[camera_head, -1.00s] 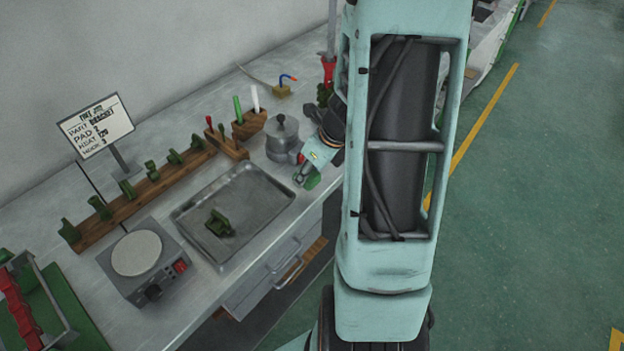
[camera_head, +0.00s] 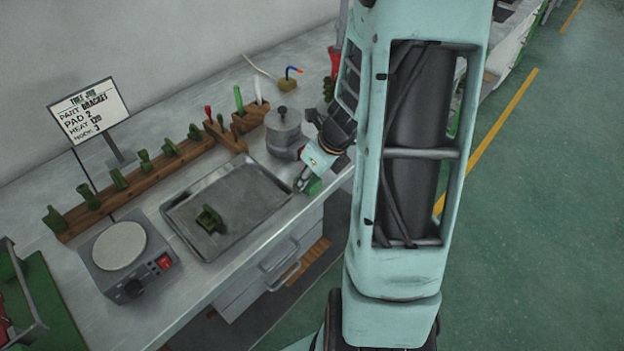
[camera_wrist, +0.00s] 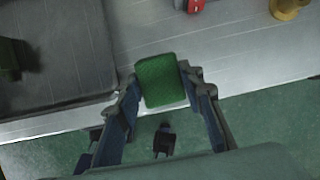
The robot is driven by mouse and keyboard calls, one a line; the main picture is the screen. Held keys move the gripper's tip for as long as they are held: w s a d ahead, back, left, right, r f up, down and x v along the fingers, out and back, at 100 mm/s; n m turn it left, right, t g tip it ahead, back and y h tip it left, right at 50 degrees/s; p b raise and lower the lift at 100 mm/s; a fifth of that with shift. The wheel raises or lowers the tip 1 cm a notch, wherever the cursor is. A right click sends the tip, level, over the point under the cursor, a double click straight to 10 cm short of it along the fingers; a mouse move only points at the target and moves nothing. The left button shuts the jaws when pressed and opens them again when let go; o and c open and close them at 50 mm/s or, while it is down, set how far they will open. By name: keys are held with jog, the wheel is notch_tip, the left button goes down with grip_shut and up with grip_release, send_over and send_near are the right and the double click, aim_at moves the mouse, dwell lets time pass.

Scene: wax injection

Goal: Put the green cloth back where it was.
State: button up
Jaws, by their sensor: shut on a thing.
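The green cloth (camera_wrist: 162,80) is a small folded-looking pad between my fingertips in the wrist view. My gripper (camera_wrist: 158,84) is shut on it, one finger at each side. In the head view my gripper (camera_head: 301,184) is low at the bench's front edge, right of the metal tray, with the cloth (camera_head: 314,186) showing beside the fingers. Whether the cloth touches the bench top is unclear.
The metal tray (camera_head: 180,213) holds a green bracket piece (camera_head: 209,219). A metal pot (camera_head: 284,134) stands behind my gripper. A hot plate (camera_head: 120,247), a wooden rack (camera_head: 130,188) of green pieces and a sign (camera_head: 90,109) are farther left. Bare bench lies around the tray.

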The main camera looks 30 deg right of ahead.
jog(key=shift+a, duration=0.1)
jog(key=shift+f, duration=0.1)
jog(key=o, duration=0.8)
jog(key=shift+r, duration=0.25)
jog(key=p+v, duration=0.4)
jog(key=v, duration=0.8)
jog(key=shift+w, duration=0.1)
